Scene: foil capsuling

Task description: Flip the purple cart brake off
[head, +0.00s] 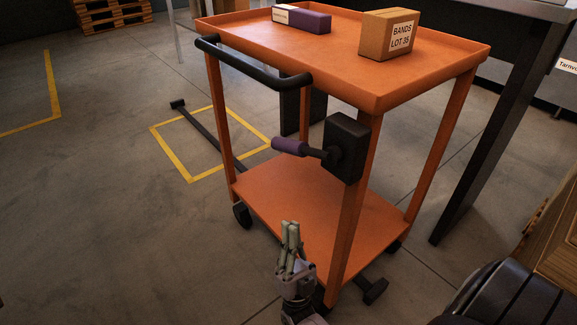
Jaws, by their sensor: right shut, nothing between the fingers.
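The orange cart (285,201) stands in the middle of the head view, with a black push handle (252,66) along its upper left side. A black brake box (346,146) is fixed to its front post. A brake lever with a purple grip (289,146) sticks out from the box to the left, roughly level. My right gripper (290,229) is at the bottom centre, shut and empty, its fingers pointing up. It shows below the purple grip, apart from it, in front of the lower shelf. My left gripper is not in view.
On the cart top are a cardboard box (387,36) labelled BANDS LOT 35 and a purple and white box (302,18). A dark table leg (497,135) stands right. A black floor bar (208,135) crosses a yellow floor square. Floor at left is mostly clear.

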